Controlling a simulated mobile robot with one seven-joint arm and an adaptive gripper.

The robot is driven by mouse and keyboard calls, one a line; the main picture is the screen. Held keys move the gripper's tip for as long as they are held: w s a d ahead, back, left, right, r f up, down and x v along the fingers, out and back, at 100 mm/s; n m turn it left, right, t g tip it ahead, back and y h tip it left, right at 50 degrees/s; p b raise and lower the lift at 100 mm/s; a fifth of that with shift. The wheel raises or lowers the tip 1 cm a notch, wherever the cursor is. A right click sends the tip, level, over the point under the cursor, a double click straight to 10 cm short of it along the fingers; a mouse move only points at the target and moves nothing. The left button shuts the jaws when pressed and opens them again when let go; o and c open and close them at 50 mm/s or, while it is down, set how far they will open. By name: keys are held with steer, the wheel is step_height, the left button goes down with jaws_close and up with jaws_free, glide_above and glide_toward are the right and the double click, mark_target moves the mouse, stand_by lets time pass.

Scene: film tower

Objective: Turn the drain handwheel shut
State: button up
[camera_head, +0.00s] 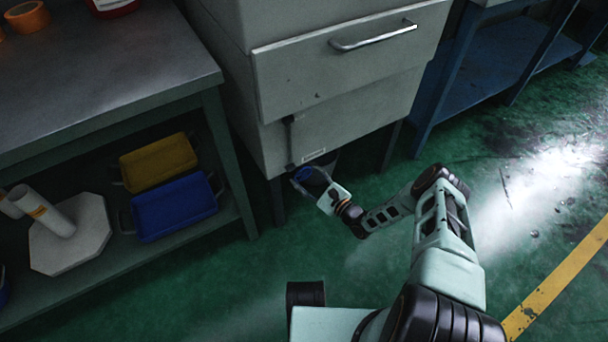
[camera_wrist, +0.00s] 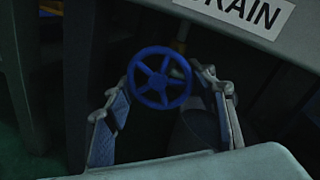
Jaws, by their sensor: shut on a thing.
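The drain handwheel (camera_head: 302,174) is a small blue spoked wheel under the grey cabinet. In the wrist view the handwheel (camera_wrist: 153,91) faces me between my two fingers. My gripper (camera_head: 313,182) reaches in from the lower right below the cabinet's bottom edge. In the wrist view my gripper (camera_wrist: 163,78) has one finger on each side of the wheel, shut on its rim. The exact contact points are dark and hard to make out. How far the wheel is turned cannot be told.
A DRAIN label (camera_wrist: 240,14) is above the wheel. The grey cabinet (camera_head: 345,85) with a drawer handle (camera_head: 373,38) hangs over it on legs. A bench (camera_head: 100,70) stands left, with yellow (camera_head: 158,162) and blue (camera_head: 177,207) bins on its shelf. Green floor (camera_head: 240,295) is clear in front.

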steer(key=shift+w+r, duration=0.1)
steer(key=shift+r, duration=0.05)
steer(key=o, duration=0.9)
steer(key=shift+c, duration=0.2)
steer(key=shift+s+d, duration=0.2)
steer(key=v, duration=1.1)
steer(key=shift+s+d, duration=0.2)
